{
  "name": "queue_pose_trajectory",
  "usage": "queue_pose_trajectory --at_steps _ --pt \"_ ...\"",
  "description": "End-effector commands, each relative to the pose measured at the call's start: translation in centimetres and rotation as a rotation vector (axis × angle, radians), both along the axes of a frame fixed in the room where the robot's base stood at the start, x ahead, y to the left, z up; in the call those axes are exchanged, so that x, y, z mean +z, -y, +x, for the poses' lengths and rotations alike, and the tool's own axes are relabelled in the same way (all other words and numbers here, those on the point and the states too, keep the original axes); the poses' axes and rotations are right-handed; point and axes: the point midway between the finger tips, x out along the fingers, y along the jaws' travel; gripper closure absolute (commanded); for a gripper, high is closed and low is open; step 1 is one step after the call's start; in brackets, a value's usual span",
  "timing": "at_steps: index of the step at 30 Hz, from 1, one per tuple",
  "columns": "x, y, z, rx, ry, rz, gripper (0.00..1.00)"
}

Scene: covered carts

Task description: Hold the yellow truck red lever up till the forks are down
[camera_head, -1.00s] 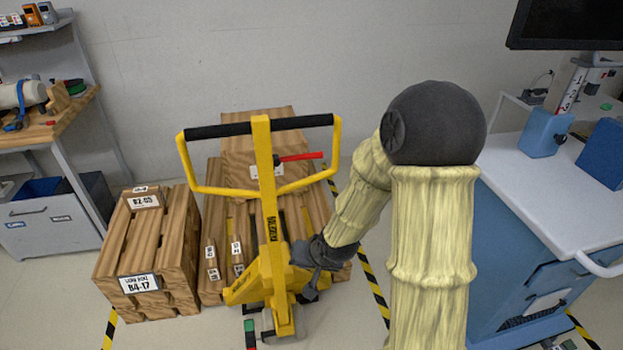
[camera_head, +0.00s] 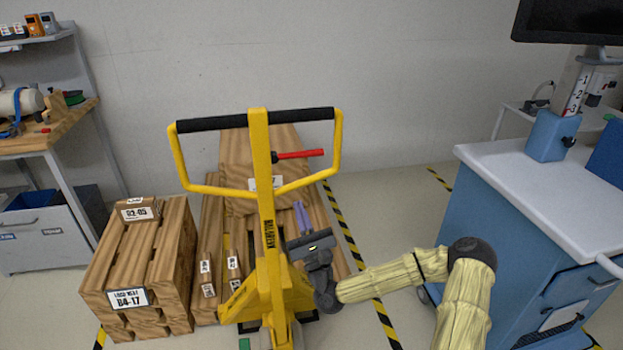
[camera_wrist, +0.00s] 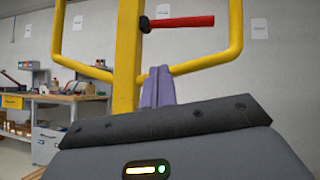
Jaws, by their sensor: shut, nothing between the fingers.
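The yellow truck (camera_head: 266,230) stands upright in the middle of the head view, its handle loop topped by a black grip bar. Its red lever (camera_head: 300,154) sticks out to the right of the yellow mast, below the bar. It also shows in the wrist view (camera_wrist: 183,21), roughly level. My gripper (camera_head: 301,215) is right of the mast and below the lever, pointing up, with its purple fingers shut and empty. In the wrist view the fingers (camera_wrist: 158,86) sit below the lever, apart from it. The forks are hidden behind the truck's body and the wooden load.
A wooden crate (camera_head: 140,270) stands left of the truck, and a wooden load (camera_head: 235,180) lies behind it. A blue cart with a white top (camera_head: 545,180) stands at the right. A workbench (camera_head: 60,130) is at the far left. Striped tape marks the floor.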

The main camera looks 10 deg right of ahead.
Motion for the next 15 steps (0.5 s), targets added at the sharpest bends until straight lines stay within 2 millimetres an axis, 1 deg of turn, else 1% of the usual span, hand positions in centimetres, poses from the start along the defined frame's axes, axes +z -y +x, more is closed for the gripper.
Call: queue_pose_trajectory --at_steps 1,3,5,7,15 --pt "-0.1 1.7 -0.1 -0.018 0.026 0.089 1.0" --pt "0.3 3.2 -0.4 -0.03 0.059 0.174 1.0" --pt "0.4 3.9 -0.5 -0.034 0.074 0.213 1.0" --pt "0.6 4.2 -0.6 -0.034 0.081 0.228 1.0" --pt "0.6 4.1 -0.6 -0.033 0.079 0.222 1.0"
